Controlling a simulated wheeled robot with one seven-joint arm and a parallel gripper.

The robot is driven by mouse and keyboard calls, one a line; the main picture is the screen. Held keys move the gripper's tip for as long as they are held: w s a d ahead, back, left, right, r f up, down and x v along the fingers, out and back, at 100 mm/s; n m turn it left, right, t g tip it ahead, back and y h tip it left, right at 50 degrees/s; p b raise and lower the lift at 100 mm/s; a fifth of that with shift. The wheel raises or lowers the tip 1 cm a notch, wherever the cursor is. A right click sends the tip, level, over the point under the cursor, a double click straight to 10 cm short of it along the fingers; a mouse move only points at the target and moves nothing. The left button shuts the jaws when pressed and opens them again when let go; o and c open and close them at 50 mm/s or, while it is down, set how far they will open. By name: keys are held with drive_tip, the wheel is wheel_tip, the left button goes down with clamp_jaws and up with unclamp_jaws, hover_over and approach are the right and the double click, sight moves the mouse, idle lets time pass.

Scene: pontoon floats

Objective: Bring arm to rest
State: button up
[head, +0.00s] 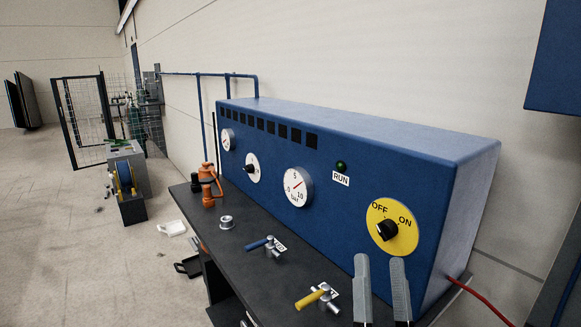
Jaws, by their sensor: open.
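My gripper (382,289) shows at the bottom right of the head view, its two grey fingers apart with nothing between them. Its fingers stand in front of the lower right of the blue control panel (330,229), below the yellow OFF/ON dial (392,226). I cannot tell whether they touch the panel. The rest of my arm is out of view.
On the dark bench (232,265) are a yellow-handled valve (313,298), a blue-handled valve (258,245), a metal ring (227,222) and an orange device (207,185). A red cable (487,303) runs at lower right. A blue box (557,62) hangs at upper right.

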drive_tip(key=s+d+f+n+g, duration=0.2)
drive_tip(key=s+f+g, duration=0.2)
drive_tip(key=s, duration=0.8)
drive_tip(key=s+d+f+n+g+y, duration=0.1)
drive_tip(key=s+f+g, duration=0.3)
drive_tip(key=s+f, duration=0.5)
drive_tip(key=s+d+f+n+g, duration=0.2)
drive_tip(key=s+f, duration=0.4)
drive_tip(key=s, duration=1)
drive_tip(key=shift+s+d+f+n+g, duration=0.25)
drive_tip(key=shift+d+f+n+g, duration=0.1)
drive_tip(key=shift+n+g, duration=0.45)
